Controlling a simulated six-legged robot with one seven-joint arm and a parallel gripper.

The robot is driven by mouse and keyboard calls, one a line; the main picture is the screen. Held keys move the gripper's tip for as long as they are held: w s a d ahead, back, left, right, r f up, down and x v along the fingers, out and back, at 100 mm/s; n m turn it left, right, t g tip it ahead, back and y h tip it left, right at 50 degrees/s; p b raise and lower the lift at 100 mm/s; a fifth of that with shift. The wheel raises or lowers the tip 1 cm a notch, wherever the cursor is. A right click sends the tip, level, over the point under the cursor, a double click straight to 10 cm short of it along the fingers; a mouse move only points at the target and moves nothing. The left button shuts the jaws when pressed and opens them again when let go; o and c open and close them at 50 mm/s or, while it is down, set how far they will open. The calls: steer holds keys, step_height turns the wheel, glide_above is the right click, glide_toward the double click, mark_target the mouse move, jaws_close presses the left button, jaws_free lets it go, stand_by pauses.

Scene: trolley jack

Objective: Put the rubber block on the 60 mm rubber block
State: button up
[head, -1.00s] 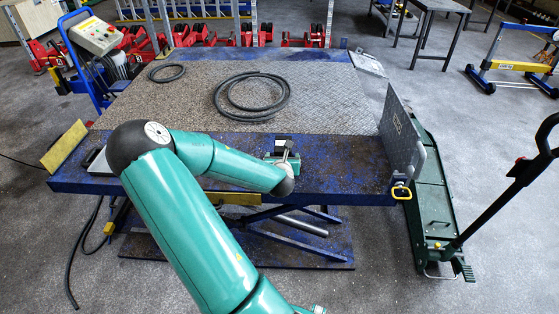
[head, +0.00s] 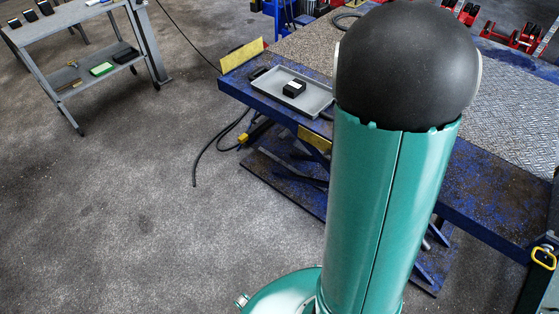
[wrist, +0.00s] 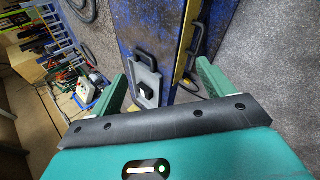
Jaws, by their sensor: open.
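A black block (head: 294,88) with a pale patch on top sits in a shallow grey tray (head: 318,103) on the blue lift table. In the wrist view the block (wrist: 150,88) and tray (wrist: 155,70) show beyond my gripper (wrist: 162,70). My gripper is open, its two green fingers apart with nothing between them. It is still some way from the block. Several dark blocks (head: 30,15) stand on the top of a grey trolley at the far left. I cannot read any size marks, so I cannot tell which is the 60 mm block.
The blue table (head: 480,205) carries a textured plate and a hose ring (head: 347,20). A yellow flap (head: 241,56) stands at its left end. The trolley's lower shelf (head: 75,85) holds a green box (head: 102,69). The floor between trolley and table is clear, except for a cable.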

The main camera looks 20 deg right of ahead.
steer(key=s+a+r+m+y, duration=0.1)
steer(key=a+r+m+y, duration=0.15)
steer(key=a+r, duration=0.55)
steer(key=a+r+m+y, duration=0.2)
steer(key=a+r+m, duration=0.1)
steer(key=a, duration=0.8)
steer(key=s+a+r+m+y, duration=0.1)
steer(key=s+a+r+m, duration=0.2)
steer(key=s+a+r, duration=0.4)
steer(key=s+a, duration=0.5)
steer(key=a, duration=0.1)
steer(key=shift+a+m, duration=0.25)
steer(key=shift+m, duration=0.1)
steer(key=shift+y, duration=0.25)
